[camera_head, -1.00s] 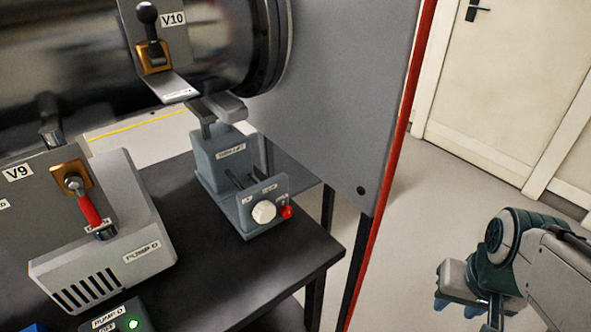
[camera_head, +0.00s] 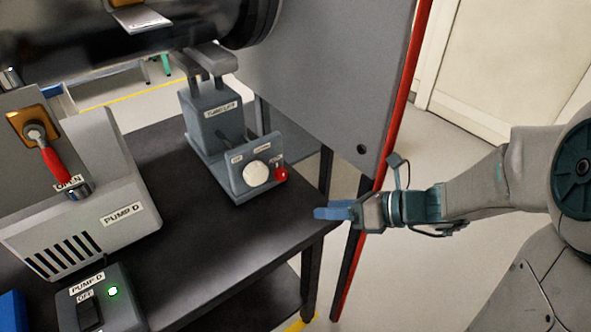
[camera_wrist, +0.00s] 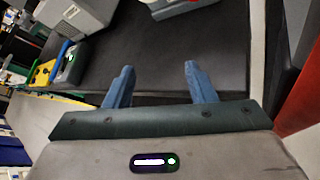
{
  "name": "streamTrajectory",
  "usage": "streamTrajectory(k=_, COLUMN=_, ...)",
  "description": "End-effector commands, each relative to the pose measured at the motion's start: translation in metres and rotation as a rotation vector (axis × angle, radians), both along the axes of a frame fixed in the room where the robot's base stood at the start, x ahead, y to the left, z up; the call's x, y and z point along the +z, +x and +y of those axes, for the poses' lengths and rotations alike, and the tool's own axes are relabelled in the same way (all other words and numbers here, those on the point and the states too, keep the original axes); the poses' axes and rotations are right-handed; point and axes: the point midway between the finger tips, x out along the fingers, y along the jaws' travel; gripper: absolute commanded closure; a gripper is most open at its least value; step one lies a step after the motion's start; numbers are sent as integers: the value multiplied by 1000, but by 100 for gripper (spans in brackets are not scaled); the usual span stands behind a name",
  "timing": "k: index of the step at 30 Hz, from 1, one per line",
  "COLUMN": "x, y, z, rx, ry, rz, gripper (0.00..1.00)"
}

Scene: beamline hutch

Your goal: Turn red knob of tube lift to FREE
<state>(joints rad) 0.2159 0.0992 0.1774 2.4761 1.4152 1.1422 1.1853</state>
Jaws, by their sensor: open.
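The tube lift (camera_head: 207,117) is a grey-blue unit on the black table, below the large dark tube. Its front panel carries a white knob (camera_head: 257,174) and, to the right of that, a small red knob (camera_head: 280,174). The small labels around the knobs are too blurred to read surely. My gripper (camera_head: 322,213) is to the right of and nearer than the red knob, apart from it, at the table's right edge. In the wrist view its two blue fingers (camera_wrist: 158,82) are spread with nothing between them. Only the lift's lower edge shows at the top there.
The Pump D housing (camera_head: 95,195) with a red-handled lever (camera_head: 56,168) stands left on the black table (camera_head: 225,240). A Pump D switch box (camera_head: 100,300) with a green light is at front left. A red-edged grey panel (camera_head: 330,80) rises behind the gripper.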

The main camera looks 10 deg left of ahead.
Motion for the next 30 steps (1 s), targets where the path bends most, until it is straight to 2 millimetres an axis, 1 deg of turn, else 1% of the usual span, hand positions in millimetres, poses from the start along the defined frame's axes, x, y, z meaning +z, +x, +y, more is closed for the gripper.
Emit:
streamTrajectory(k=1, x=-7, y=12, z=0, rx=-83, ry=67, rz=86, gripper=50)
streamTrajectory(k=3, x=-8, y=27, z=0, rx=-185, ry=153, rz=189, gripper=50)
streamTrajectory(k=6, x=-9, y=44, z=-2, rx=-287, ry=245, rz=295, gripper=50)
streamTrajectory(k=11, x=-10, y=56, z=-2, rx=-356, ry=312, rz=367, gripper=50)
streamTrajectory(k=14, x=-12, y=60, z=6, rx=-361, ry=317, rz=372, gripper=50)
streamTrajectory(k=17, x=-16, y=65, z=21, rx=-358, ry=315, rz=372, gripper=50)
streamTrajectory(k=27, x=-32, y=91, z=87, rx=-357, ry=314, rz=370, gripper=50)
streamTrajectory(k=30, x=-35, y=97, z=101, rx=-358, ry=313, rz=371, gripper=50)
